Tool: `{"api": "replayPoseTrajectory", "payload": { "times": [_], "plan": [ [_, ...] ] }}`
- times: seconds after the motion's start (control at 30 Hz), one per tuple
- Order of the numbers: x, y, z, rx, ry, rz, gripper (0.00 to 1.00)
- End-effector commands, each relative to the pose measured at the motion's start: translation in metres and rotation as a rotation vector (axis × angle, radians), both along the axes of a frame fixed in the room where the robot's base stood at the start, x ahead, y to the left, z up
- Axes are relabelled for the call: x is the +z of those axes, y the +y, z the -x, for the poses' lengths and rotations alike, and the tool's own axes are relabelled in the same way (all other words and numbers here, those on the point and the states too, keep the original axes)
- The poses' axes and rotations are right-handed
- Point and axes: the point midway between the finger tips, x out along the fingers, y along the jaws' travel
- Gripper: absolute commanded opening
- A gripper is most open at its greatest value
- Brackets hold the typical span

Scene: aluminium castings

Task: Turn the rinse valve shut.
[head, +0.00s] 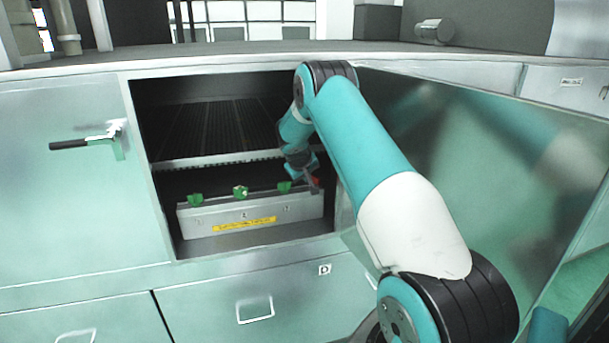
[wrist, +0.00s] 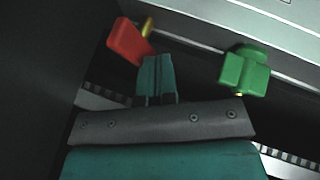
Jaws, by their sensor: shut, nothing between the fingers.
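A row of valve handles stands along a grey box inside the open cabinet: several green ones, such as the green handle (head: 240,191), and one red handle (head: 316,183) at the right end. No readable label shows which is the rinse valve. In the wrist view the red handle (wrist: 129,41) sits tilted on a brass stem, just left of my gripper (wrist: 157,62). A green handle (wrist: 245,72) is to the right. My gripper is shut and empty, its fingertips close beside the red handle; I cannot tell whether they touch. In the head view my gripper (head: 304,172) partly hides the red handle.
The grey box (head: 195,222) bears a yellow label (head: 244,224). A slatted shelf (head: 215,130) lies above the handles, with its front edge close over them. The open cabinet door (head: 480,170) stands to the right of my arm. The opening's left side is free.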

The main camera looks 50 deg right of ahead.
Motion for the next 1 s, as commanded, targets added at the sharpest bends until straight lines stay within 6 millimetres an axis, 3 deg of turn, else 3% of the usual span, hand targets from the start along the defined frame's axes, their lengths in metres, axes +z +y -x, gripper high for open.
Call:
{"api": "replayPoseTrajectory", "payload": {
  "times": [0.13,0.4,1.0],
  "plan": [
    [-0.002,-0.002,0.0,-0.027,0.0,0.002,0.0],
    [-0.004,-0.014,-0.002,-0.277,-0.001,0.002,0.0],
    [0.001,-0.018,0.008,-0.284,0.0,0.006,0.0]
  ]
}}
